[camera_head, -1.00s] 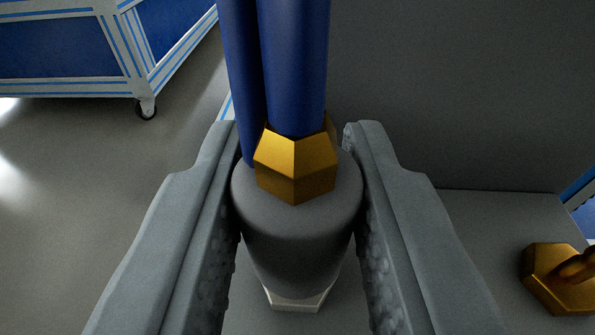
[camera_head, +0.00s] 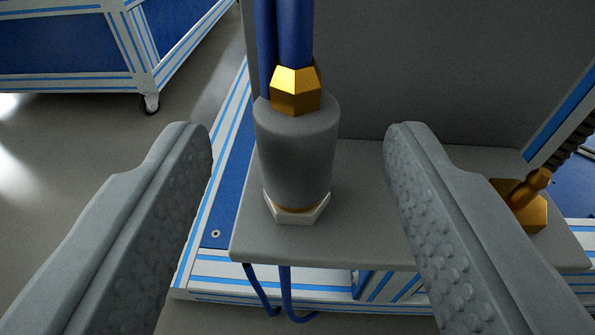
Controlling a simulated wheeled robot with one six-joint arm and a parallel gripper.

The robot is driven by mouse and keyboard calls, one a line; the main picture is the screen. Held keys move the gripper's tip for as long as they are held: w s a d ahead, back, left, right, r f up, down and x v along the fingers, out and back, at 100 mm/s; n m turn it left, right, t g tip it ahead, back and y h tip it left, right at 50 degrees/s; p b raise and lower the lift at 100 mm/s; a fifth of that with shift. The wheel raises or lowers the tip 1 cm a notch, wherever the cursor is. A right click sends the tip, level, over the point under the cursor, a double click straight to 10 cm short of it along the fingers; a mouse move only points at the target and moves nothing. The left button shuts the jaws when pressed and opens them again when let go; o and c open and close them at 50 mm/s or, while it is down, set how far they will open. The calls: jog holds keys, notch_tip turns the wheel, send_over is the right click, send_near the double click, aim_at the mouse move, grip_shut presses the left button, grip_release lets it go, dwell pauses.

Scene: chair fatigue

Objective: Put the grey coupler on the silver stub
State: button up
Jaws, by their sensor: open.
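The grey coupler (camera_head: 297,155) is a grey cylinder with a brass hex fitting (camera_head: 295,90) and blue hoses on top. It stands upright on a silver hex base, the stub (camera_head: 297,212), on the grey bracket. A thin brass-coloured ring shows between the coupler and the silver hex. The coupler hides the rest of the stub. My gripper (camera_head: 298,140) is open, its two textured fingers wide apart on either side of the coupler. Neither finger touches it.
The grey bracket (camera_head: 370,225) has a tall back wall behind the coupler. A brass fitting (camera_head: 520,205) sits at its right, near the right finger. Blue hoses (camera_head: 285,290) hang below. A blue-panelled wheeled frame (camera_head: 70,55) stands at the upper left, with open floor before it.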

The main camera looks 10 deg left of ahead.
jog(key=v, duration=1.3)
jog(key=shift+s, duration=0.35)
jog(key=shift+w+d, duration=0.1)
jog(key=w+a+r+n+h, duration=0.1)
jog(key=w+a+r, duration=0.25)
jog(key=r, duration=0.45)
jog(key=w+a+r+h, duration=0.2)
jog(key=w+r, duration=0.3)
jog(key=r, duration=0.4)
jog(key=w+a+r+n+h, duration=0.1)
jog(key=w+a+r, duration=0.2)
jog(key=w+r, duration=0.35)
jog(key=s+a+r+h, duration=0.1)
jog(key=a+r, duration=0.6)
jog(key=r, duration=0.4)
jog(key=s+a+r+m+t, duration=0.1)
jog(key=s+a+r, duration=0.3)
jog(key=a+r, duration=0.35)
jog(key=s+a+r+m, duration=0.2)
jog(key=s+a+r, duration=0.2)
jog(key=a+r, duration=0.35)
jog(key=s+a+r+y, duration=0.1)
jog(key=s+a+r, duration=0.3)
jog(key=s, duration=0.4)
jog(key=s+a+r+y, duration=0.1)
jog(key=s+a+r, duration=0.2)
jog(key=s+a, duration=0.4)
jog(key=shift+s+r+m+y, duration=0.3)
jog(key=shift+s+r+y, duration=0.05)
jog(key=shift+s+y, duration=0.05)
